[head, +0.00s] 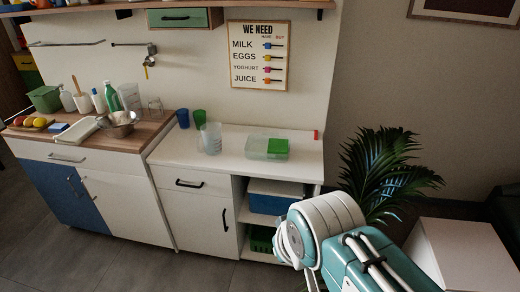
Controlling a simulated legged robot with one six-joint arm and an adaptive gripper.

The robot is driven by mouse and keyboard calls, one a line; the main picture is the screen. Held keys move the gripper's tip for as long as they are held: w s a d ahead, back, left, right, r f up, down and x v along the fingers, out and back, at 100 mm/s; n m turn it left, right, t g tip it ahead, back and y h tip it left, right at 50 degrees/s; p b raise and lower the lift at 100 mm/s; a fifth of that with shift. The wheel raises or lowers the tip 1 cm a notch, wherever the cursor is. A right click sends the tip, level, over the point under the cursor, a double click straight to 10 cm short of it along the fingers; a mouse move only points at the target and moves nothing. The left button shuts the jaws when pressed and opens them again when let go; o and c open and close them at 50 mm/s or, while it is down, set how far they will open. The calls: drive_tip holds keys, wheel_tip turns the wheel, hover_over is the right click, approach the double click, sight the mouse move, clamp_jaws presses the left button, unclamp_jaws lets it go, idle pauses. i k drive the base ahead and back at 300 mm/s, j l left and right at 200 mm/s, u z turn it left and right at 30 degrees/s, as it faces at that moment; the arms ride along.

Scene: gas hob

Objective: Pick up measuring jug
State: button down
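A clear measuring jug (211,138) stands upright on the white counter (238,166), towards its left side. It looks empty, and its handle is hard to make out at this size. My arm comes in from the lower right of the head view, and its nearest visible part is in front of the low cabinet, apart from the jug. My gripper itself does not show, so its fingers cannot be seen.
Blue cup (183,118) and green cup (199,118) stand behind the jug. A clear box (257,148) with a green part sits to its right. A metal bowl (119,124) is on the wooden counter at left. A plant (385,175) stands right of the cabinet.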

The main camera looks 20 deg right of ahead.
sight(210, 141)
drive_tip(key=i+j+z, duration=0.2)
drive_tip(key=i+j, duration=0.3)
drive_tip(key=i, duration=0.35)
drive_tip(key=i+j+z, duration=0.2)
drive_tip(key=i+j, duration=0.45)
drive_tip(key=i, duration=0.1)
